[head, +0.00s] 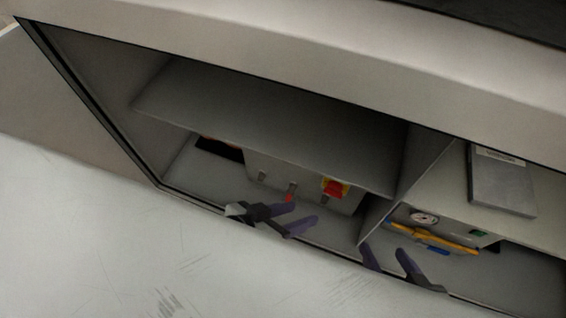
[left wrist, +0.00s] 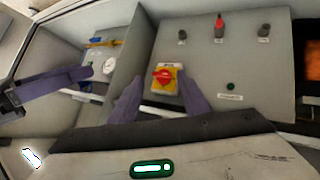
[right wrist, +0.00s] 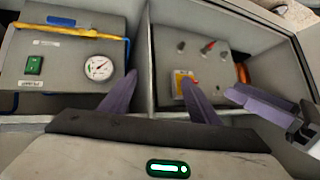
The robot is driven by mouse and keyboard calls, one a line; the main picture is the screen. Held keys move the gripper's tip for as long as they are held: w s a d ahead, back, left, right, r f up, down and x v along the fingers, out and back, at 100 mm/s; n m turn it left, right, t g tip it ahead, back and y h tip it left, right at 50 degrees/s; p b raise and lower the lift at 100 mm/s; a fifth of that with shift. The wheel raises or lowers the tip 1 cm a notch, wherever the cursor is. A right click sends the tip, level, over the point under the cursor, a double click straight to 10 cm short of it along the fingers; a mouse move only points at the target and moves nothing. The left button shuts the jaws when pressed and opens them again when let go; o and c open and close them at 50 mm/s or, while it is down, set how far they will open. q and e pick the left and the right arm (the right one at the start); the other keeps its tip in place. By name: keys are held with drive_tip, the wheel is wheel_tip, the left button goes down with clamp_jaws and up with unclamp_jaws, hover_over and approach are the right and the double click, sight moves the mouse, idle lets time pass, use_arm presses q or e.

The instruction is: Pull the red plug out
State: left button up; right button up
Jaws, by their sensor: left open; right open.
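The red plug (head: 289,198) sits in the middle of a row of three connectors on the grey control box (head: 260,162) in the left compartment. It also shows in the left wrist view (left wrist: 219,20) and the right wrist view (right wrist: 208,46). My left gripper (head: 292,216) is open and empty in front of this box. In the left wrist view its fingers (left wrist: 160,92) frame the red rotary switch (left wrist: 162,76), with the plug beyond one finger. My right gripper (head: 388,258) is open and empty, near the divider at the right compartment.
Grey connectors (left wrist: 182,36) (left wrist: 264,32) flank the plug. A divider (head: 418,165) separates the compartments. The right one holds a gauge box (right wrist: 60,60) with a yellow tool (right wrist: 70,30). A grey slab (head: 500,182) lies above it. A shelf (head: 270,120) overhangs the control box.

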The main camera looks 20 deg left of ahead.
use_arm(q)
drive_tip(key=w+d+f+g+h, duration=0.2)
drive_tip(key=d+f, duration=0.1)
drive_tip(key=d, duration=0.1)
drive_tip(key=n+g+y+b, duration=0.1)
drive_tip(key=n+g+y, duration=0.1)
drive_tip(key=n+y, duration=0.1)
approach(288, 194)
drive_tip(key=b+x, duration=0.8)
drive_tip(key=b, duration=0.1)
drive_tip(key=shift+f, duration=0.15)
drive_tip(key=shift+d, duration=0.1)
use_arm(e)
drive_tip(key=w+a+n+y, duration=0.1)
drive_tip(key=w+a+y, duration=0.2)
drive_tip(key=a, duration=0.3)
drive_tip(key=shift+w+a+r+g, duration=0.15)
drive_tip(key=shift+w+r+g, duration=0.2)
drive_tip(key=shift+w, duration=0.3)
use_arm(q)
drive_tip(key=shift+c, duration=0.3)
clamp_jaws()
